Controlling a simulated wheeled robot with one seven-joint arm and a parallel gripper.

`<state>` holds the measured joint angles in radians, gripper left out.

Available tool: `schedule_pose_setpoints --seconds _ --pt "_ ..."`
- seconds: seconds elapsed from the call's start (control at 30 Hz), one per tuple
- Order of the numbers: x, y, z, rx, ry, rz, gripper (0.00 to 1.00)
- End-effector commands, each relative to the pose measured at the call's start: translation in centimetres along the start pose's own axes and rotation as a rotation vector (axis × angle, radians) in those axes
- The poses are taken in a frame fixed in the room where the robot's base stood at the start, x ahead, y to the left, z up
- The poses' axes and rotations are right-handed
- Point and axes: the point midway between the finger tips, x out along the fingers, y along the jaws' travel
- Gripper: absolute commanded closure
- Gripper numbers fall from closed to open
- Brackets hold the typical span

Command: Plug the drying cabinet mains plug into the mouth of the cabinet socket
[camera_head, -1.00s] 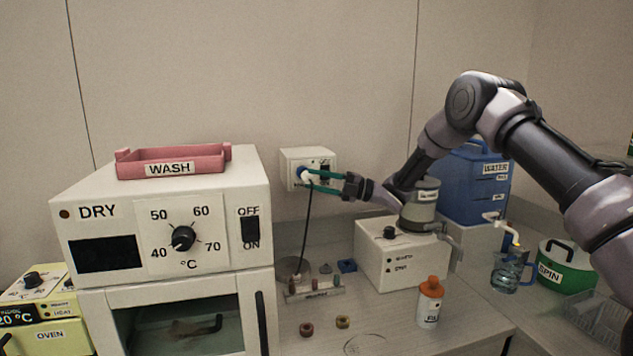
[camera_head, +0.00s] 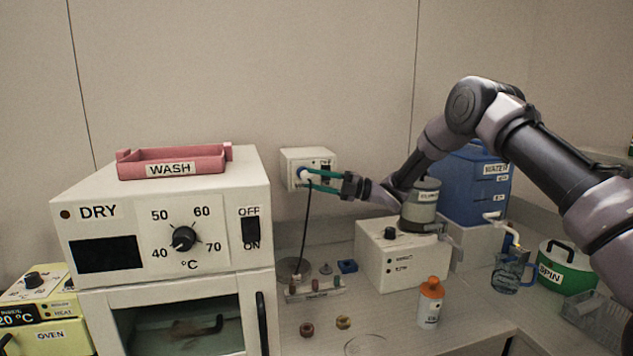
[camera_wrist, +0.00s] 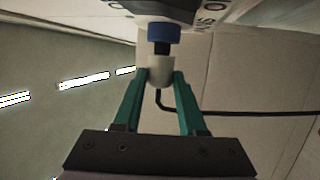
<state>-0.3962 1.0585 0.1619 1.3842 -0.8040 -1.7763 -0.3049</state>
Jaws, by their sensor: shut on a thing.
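The white mains plug (camera_wrist: 160,72) is held between the green fingers of my gripper (camera_wrist: 160,82), with its black cord trailing off to the right in the wrist view. The cabinet socket (camera_head: 309,160) is a white wall box with a blue round mouth (camera_wrist: 163,33). In the wrist view the plug points at the blue mouth, and a dark piece shows between them. In the head view my gripper (camera_head: 308,179) is at the socket's front and the plug (camera_head: 304,174) overlaps the mouth. I cannot tell how deep the plug sits.
The drying cabinet (camera_head: 165,235) stands left, with a pink WASH tray (camera_head: 205,160) on top. Below the socket, the cord (camera_head: 304,230) hangs to the bench near small parts. A white machine (camera_head: 390,262) stands under my arm, and an orange-capped bottle (camera_head: 430,303) stands in front.

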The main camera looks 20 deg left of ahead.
Motion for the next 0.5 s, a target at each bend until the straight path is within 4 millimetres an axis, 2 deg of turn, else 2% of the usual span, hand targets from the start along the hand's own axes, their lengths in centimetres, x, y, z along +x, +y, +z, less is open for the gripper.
schedule_pose_setpoints --seconds 0.5 --pt "0.4 0.0 1.2 -0.001 0.001 0.0 1.0"
